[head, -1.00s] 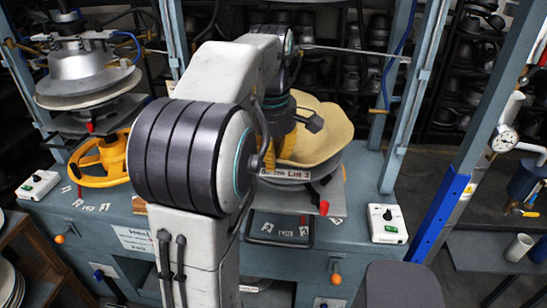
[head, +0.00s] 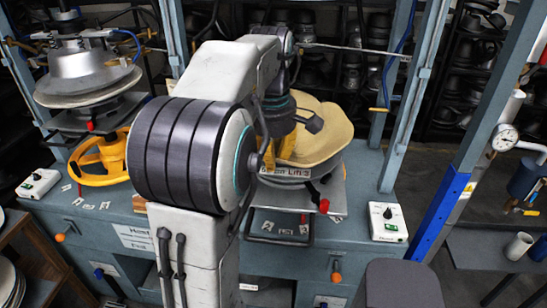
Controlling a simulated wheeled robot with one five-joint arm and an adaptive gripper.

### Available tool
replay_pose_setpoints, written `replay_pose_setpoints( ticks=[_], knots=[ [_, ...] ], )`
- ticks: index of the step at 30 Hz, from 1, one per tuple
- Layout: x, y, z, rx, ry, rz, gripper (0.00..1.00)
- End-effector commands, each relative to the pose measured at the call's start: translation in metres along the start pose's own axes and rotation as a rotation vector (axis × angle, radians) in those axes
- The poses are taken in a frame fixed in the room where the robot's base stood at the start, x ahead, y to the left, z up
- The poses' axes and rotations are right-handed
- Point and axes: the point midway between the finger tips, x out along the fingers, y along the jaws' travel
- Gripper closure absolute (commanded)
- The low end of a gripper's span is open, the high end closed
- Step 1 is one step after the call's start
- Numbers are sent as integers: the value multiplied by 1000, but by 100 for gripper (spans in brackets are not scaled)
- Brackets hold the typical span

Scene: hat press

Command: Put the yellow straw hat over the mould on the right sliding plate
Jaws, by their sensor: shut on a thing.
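The yellow straw hat (head: 322,134) is at the right press station, tilted, with its wide brim towards the right. My gripper (head: 290,150) is at the left side of the hat, mostly hidden behind my own arm, and is shut on the hat. The right sliding plate (head: 328,198) shows below the hat, with a red knob at its front. A grey round rim (head: 325,174) shows just under the brim. The mould itself is hidden by the hat and my arm, so I cannot tell whether the hat touches it.
Blue-grey frame posts (head: 403,100) rise right of the hat. A white control box (head: 387,222) sits on the bench's right end. A pressure gauge (head: 505,138) is at far right.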

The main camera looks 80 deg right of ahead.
Motion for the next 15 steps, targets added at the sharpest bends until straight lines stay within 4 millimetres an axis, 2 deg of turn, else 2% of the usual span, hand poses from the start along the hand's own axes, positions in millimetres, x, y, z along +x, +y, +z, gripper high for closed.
replay_pose_setpoints(
  ticks=[2, 3, 9, 15],
  knots=[
    [0, 0, 0, 0, 0, 1, 100],
    [0, 0, 0, 0, 0, 1, 82],
    [0, 0, 0, 0, 0, 1, 64],
    [0, 0, 0, 0, 0, -1, 63]
  ],
)
